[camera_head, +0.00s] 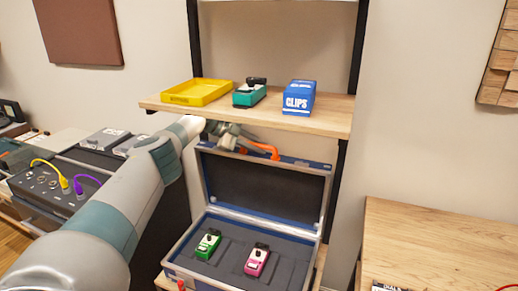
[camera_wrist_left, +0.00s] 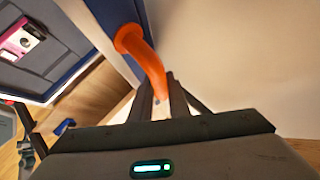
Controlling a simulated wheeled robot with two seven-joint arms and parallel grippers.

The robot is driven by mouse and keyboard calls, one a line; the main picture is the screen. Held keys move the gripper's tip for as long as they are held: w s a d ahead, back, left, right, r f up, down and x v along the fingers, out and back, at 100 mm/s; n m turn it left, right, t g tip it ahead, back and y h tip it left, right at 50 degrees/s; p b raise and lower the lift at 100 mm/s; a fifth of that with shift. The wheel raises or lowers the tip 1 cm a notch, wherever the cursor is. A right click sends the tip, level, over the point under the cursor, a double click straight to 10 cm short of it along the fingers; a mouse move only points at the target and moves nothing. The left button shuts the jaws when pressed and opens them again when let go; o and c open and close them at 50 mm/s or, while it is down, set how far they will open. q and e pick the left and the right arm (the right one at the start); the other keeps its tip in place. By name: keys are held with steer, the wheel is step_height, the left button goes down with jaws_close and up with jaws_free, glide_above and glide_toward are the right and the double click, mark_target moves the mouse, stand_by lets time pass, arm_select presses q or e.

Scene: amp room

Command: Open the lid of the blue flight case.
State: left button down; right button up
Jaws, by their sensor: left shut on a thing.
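The blue flight case (camera_head: 298,271) sits on a low shelf in the head view. Its lid (camera_head: 265,185) stands raised, close to upright, with the dark padded inside facing me. An orange handle (camera_head: 262,149) is at the lid's upper edge. My left gripper (camera_head: 240,143) is at that edge, and in the left wrist view its fingers (camera_wrist_left: 160,98) are shut on the orange handle (camera_wrist_left: 146,58). A green pedal (camera_head: 208,243) and a pink pedal (camera_head: 257,260) lie in the case's grey foam. My right gripper is in neither view.
A wooden shelf (camera_head: 335,118) is just above the raised lid. It holds a yellow tray (camera_head: 198,92), a teal pedal (camera_head: 249,93) and a blue clips box (camera_head: 299,97). A wooden table (camera_head: 440,235) is at right; a dark pedal unit (camera_head: 50,185) with cables is at left.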

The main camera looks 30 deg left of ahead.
arm_select(q)
steer(key=c, duration=1.7)
jaws_free()
steer(key=shift+s+a+r, duration=0.1)
